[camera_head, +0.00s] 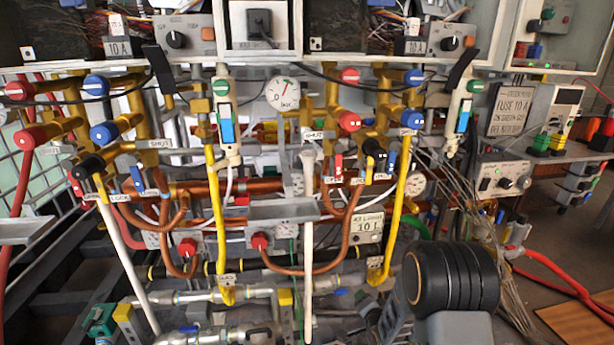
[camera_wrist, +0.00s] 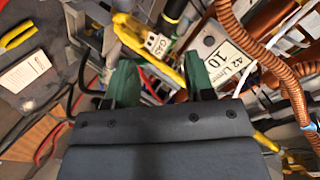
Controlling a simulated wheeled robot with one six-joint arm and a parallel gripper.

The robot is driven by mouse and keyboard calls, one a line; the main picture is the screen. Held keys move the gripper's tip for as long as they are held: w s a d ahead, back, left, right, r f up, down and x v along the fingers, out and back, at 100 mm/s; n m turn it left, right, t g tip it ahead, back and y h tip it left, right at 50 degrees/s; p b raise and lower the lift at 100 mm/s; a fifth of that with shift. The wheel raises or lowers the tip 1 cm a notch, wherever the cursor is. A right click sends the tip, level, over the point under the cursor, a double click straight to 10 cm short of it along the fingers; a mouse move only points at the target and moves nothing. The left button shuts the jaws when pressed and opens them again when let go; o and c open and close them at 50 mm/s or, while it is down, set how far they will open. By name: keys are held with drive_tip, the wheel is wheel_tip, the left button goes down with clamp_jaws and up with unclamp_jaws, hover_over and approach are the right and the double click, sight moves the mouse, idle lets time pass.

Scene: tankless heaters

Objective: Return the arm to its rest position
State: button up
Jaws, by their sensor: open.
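My gripper (camera_wrist: 160,76) shows in the wrist view, with two green fingers standing apart beyond the dark grey gripper body. Nothing is held between them. A yellow pipe or lever (camera_wrist: 133,38) with a small tag crosses the view just past the fingertips; I cannot tell how far off it is. In the head view a black ribbed cylinder of my arm (camera_head: 452,277) stands at the lower right, in front of the pipework. My gripper itself cannot be made out there.
A white label plate (camera_wrist: 220,53) and a corrugated copper hose (camera_wrist: 262,55) lie beyond the fingers on the right. Yellow-handled pliers (camera_wrist: 17,36) are at the left. Dense pipes, a gauge (camera_head: 283,94) and valves fill the head view. Open floor (camera_head: 545,275) shows at the right, crossed by red hoses (camera_head: 560,270).

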wheel_tip(320, 180, up, 16)
drive_tip(key=s+n+g+h+p, duration=0.1)
drive_tip(key=s+n+g+p, duration=0.15)
drive_tip(key=p, duration=0.35)
drive_tip(key=s+r+n+g+p, duration=0.3)
drive_tip(key=s+r+p, duration=0.5)
drive_tip(key=r, duration=0.6)
drive_tip(key=s+a+r+n+g+p, duration=0.1)
drive_tip(key=s+r+n+g+p, duration=0.3)
drive_tip(key=s+r+p, duration=0.4)
drive_tip(key=s+r, duration=0.4)
drive_tip(key=r, duration=0.1)
drive_tip(key=shift+s+r, duration=0.35)
drive_tip(key=shift+r, duration=0.05)
drive_tip(key=shift+a+n, duration=0.1)
drive_tip(key=shift+n, duration=0.15)
drive_tip(key=shift+c, duration=0.5)
drive_tip(key=shift+s+f, duration=0.1)
